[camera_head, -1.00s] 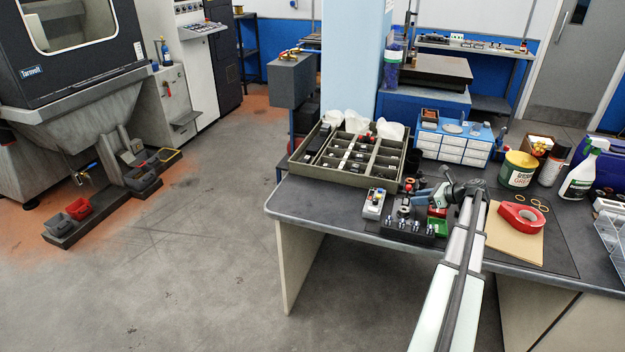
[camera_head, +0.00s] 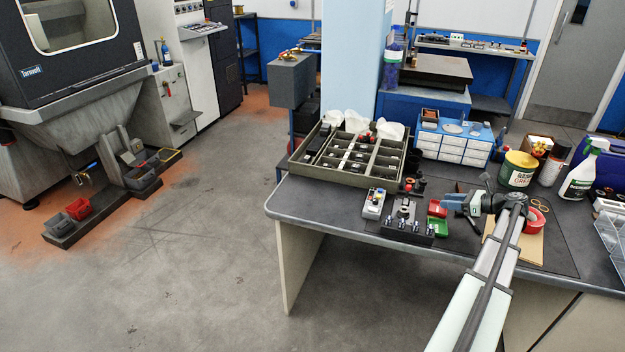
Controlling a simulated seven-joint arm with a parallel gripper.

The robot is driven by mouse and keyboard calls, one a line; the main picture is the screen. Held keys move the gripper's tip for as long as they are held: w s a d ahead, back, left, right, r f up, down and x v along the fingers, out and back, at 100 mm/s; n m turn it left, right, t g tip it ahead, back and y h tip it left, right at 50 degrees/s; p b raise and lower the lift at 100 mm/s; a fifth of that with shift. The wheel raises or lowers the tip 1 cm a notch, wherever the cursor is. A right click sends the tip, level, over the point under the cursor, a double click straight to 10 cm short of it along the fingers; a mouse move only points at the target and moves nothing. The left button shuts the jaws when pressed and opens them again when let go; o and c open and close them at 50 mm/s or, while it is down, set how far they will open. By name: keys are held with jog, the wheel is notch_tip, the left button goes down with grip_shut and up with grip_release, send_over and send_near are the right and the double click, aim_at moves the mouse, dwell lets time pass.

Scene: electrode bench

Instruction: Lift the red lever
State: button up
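I cannot make out a red lever for certain at this size. A small light grey box (camera_head: 374,204) with red, blue and dark parts on top stands near the table's front left. Right of it is a dark block (camera_head: 407,230) with several shiny round knobs along its front. A small reddish part (camera_head: 409,185) shows behind that block. My gripper (camera_head: 446,204) is above the table, right of the block and beside a small red bin (camera_head: 436,208). It points left and appears to hold nothing. Its finger gap is too small to judge.
A compartment tray (camera_head: 300,170) fills the table's back left. A green bin (camera_head: 438,228) lies below my gripper in the picture. White drawers (camera_head: 453,148) and a green-labelled tub (camera_head: 517,169) stand behind. A red tape roll (camera_head: 536,220) is partly hidden by my arm.

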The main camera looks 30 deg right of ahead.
aim_at(410, 189)
jog(key=v, duration=0.3)
jog(key=shift+s+r, duration=0.1)
jog(key=w+a+n, duration=0.1)
jog(key=w+a, duration=0.1)
jog(key=w, duration=0.1)
jog(key=w+a+n, duration=0.1)
jog(key=w+a, duration=0.2)
jog(key=w, duration=0.1)
jog(key=w+a, duration=0.3)
jog(key=shift+w+r+n+t+y, duration=0.1)
jog(key=shift+w+n+t+y, duration=0.2)
jog(key=shift+n, duration=0.1)
jog(key=w+a+n, duration=0.1)
jog(key=w+a, duration=0.3)
jog(key=w+a+n, duration=0.1)
jog(key=w+a, duration=0.4)
jog(key=shift+a+r+n+t, duration=0.25)
jog(key=shift+a+n+t, duration=0.05)
jog(key=shift+t, duration=0.1)
jog(key=w+a+n, duration=0.1)
jog(key=w+a, duration=0.3)
jog(key=a, duration=0.3)
jog(key=w+a+n, duration=0.2)
jog(key=w+a, duration=0.2)
jog(key=a, duration=0.3)
jog(key=w+a+n+t+y, duration=0.1)
jog(key=w+a, duration=0.3)
jog(key=a, duration=0.3)
jog(key=shift+a+r, duration=0.35)
